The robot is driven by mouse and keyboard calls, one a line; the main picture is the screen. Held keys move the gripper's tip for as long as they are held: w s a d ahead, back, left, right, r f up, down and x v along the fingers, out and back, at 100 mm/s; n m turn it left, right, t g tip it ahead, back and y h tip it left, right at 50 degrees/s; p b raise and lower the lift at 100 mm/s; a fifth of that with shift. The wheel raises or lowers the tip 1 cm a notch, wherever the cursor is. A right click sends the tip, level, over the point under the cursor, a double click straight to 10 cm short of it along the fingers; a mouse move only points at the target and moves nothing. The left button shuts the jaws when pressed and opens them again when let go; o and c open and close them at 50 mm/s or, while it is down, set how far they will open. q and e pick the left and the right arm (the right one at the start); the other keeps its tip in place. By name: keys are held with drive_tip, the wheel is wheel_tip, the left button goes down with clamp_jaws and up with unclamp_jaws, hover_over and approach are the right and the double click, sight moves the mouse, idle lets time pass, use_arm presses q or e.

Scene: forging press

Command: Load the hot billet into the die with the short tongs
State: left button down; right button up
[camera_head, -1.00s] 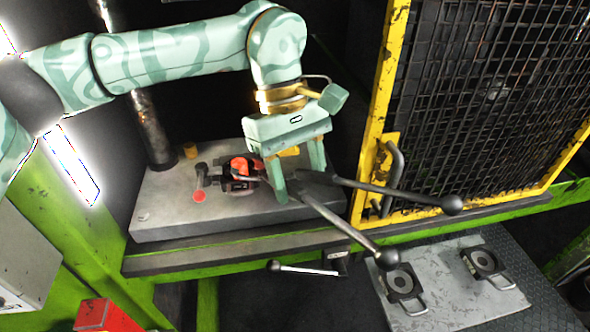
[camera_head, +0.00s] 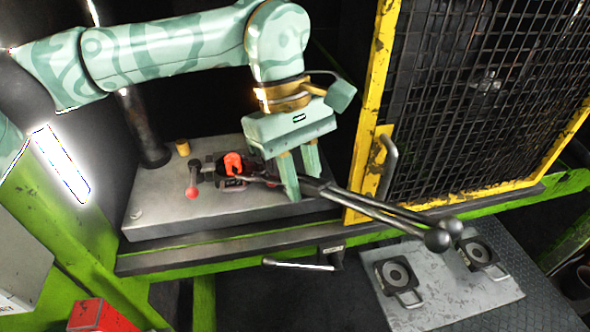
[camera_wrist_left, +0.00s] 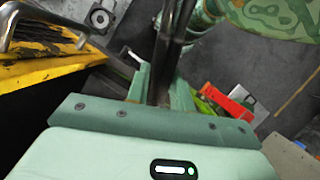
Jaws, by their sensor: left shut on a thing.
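The hot billet (camera_head: 233,162) glows red-orange and sits at the dark die (camera_head: 229,184) on the grey press bed. I cannot tell whether it is fully seated. My left gripper (camera_head: 302,184) is shut on the short tongs (camera_head: 375,207), to the right of the billet. The tongs' jaw end reaches left to the billet; whether it grips the billet is too small to tell. The two ball-ended handles point right, close together. The tongs' dark shafts (camera_wrist_left: 165,50) also show in the left wrist view. My right gripper is not in view.
A yellow mesh guard (camera_head: 480,110) with a grey handle stands right of the bed (camera_head: 160,215). A lever with a red knob (camera_head: 192,193) is beside the die. A grey plate (camera_head: 440,292) with two dark ring blocks (camera_head: 398,275) lies lower right. A red box (camera_head: 95,315) is lower left.

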use_arm(q)
drive_tip(key=s+d+r+b, duration=0.1)
drive_tip(key=s+d+b, duration=0.2)
drive_tip(key=s+d, duration=0.6)
drive_tip(key=s, duration=0.3)
drive_tip(key=shift+d+r, duration=0.3)
drive_tip(key=shift+r, duration=0.1)
